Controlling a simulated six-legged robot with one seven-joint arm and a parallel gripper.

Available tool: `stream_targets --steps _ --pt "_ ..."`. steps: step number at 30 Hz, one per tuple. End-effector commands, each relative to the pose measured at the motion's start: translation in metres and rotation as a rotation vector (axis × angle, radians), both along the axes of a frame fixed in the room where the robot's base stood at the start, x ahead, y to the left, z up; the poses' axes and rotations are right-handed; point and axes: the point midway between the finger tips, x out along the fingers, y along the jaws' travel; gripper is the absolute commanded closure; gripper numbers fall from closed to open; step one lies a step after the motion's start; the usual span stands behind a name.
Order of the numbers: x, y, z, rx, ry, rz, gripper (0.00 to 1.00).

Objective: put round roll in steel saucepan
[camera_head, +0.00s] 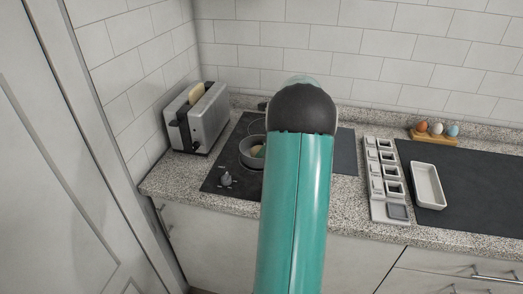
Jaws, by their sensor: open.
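The steel saucepan (245,157) stands on the dark hob left of centre, and my arm covers its right side. Something small, pale brown and greenish (258,151) shows inside the pan at its right. I cannot tell whether it is the round roll. No other round roll can be made out. My teal arm rises through the middle of the view, with a black joint at its top. My gripper is hidden behind the arm.
A toaster (204,118) with bread in its slot stands left of the hob. To the right are a grey compartment strip (377,207), a white tray (428,186) on a dark mat (480,190), and eggs in a wooden holder (436,137). The mat's right part is clear.

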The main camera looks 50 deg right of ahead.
Motion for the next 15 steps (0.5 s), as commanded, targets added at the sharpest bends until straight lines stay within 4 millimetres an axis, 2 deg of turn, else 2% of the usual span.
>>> stream_targets --steps 3,9,15 --pt "-0.012 -0.006 0.025 -0.005 -0.002 -0.002 0.32" --pt "-0.032 -0.013 0.060 -0.005 -0.001 -0.002 0.32" --pt "-0.043 -0.017 0.080 -0.002 -0.001 -0.001 0.32"
